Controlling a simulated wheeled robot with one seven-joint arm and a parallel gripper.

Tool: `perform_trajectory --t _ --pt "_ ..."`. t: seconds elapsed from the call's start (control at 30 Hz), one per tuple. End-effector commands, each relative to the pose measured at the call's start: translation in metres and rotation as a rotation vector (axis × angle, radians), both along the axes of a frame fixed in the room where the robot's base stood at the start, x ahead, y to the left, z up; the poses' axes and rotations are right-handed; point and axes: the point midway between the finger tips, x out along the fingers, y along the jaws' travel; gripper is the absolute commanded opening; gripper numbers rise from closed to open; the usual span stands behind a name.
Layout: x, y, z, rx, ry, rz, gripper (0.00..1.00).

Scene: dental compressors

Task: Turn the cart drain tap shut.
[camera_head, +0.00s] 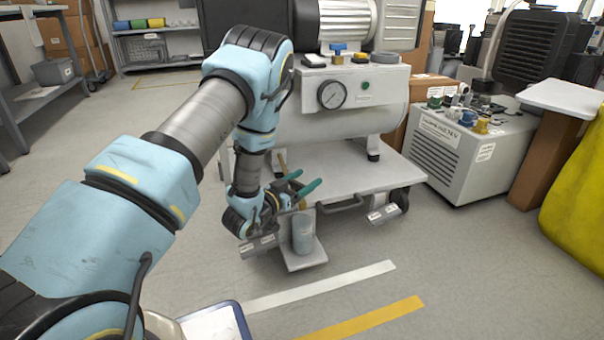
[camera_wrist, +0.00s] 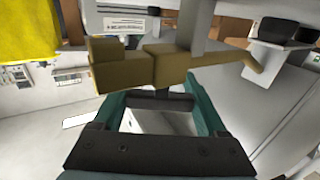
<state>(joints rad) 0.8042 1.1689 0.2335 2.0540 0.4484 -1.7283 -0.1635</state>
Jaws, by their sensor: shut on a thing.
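The brass drain tap (camera_wrist: 165,70) shows in the wrist view below a grey pipe (camera_wrist: 195,25), with a long arm reaching right. My gripper (camera_head: 304,186) has teal fingers, and in the wrist view the fingers (camera_wrist: 160,100) reach up to the tap from below. The gripper is shut on the tap; the exact contact is partly hidden behind the brass.
A grey-blue cup (camera_head: 303,234) stands on a small low plate under the tap. The cart carries a tank with a round gauge (camera_head: 332,95). A grey machine (camera_head: 465,150) stands at right. The floor in front, with white and yellow stripes, is clear.

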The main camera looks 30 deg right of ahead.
Motion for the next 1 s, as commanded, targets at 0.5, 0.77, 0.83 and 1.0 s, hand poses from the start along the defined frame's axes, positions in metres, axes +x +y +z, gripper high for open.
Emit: perform_trajectory --t 0.5,0.77,0.83,1.0 --pt "-0.011 -0.002 0.002 0.0 -0.002 -0.41 0.19" --pt "-0.015 -0.002 0.001 0.0 -0.002 -0.512 0.19" --pt "-0.015 -0.002 0.0 0.0 -0.002 -0.525 0.19" --pt "-0.016 -0.003 0.0 0.0 -0.003 -0.542 0.19"
